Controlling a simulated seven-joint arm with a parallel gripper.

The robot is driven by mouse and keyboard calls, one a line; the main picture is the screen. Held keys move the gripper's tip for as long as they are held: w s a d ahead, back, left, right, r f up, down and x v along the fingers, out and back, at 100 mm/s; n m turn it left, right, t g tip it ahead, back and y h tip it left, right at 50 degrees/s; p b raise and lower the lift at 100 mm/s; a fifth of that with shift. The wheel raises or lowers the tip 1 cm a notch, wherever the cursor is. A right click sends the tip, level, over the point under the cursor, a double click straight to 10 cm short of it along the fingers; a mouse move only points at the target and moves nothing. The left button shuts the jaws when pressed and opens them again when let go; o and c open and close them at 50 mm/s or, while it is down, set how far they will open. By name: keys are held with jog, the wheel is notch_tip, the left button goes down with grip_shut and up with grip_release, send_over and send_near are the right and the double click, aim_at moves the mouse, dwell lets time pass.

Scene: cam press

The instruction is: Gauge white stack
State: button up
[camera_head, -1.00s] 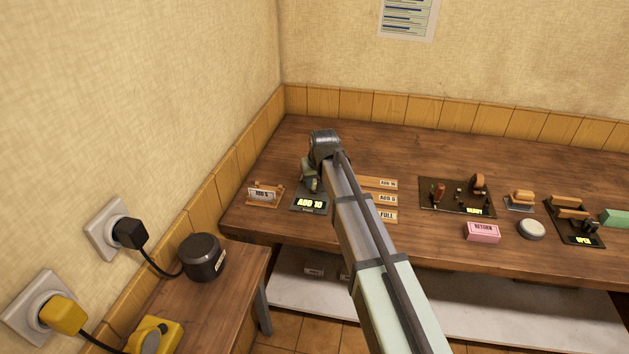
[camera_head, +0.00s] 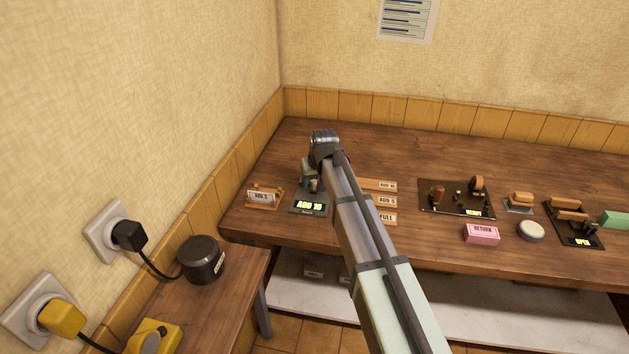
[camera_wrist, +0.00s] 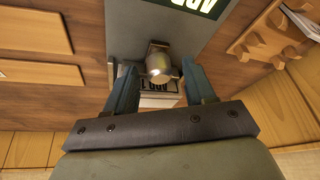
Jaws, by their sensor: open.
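A dark grey gauge (camera_head: 309,208) with a lit "ADD 10" display stands on the bench below the end of my arm. In the wrist view my gripper (camera_wrist: 159,68) is open over this gauge. Its two fingers are apart, one on each side of a rounded metal post (camera_wrist: 158,64). A white stack (camera_wrist: 158,101) with a printed label shows between the fingers, below the post, partly hidden by the gripper. I cannot tell whether the fingers touch it. In the head view my arm covers part of the gauge.
A wooden holder (camera_head: 264,197) with white cards stands left of the gauge. Wooden strips marked "ADD 10", "ADD 5" and "FULL" (camera_head: 387,218) lie to the right. Farther right are a dark board (camera_head: 428,204), a pink "RETURN" block (camera_head: 481,233) and a round pad (camera_head: 530,231).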

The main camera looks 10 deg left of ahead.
jog(key=shift+r, duration=0.1)
jog(key=v, duration=1.3)
jog(key=shift+r, duration=0.3)
jog(key=shift+s+d, duration=0.1)
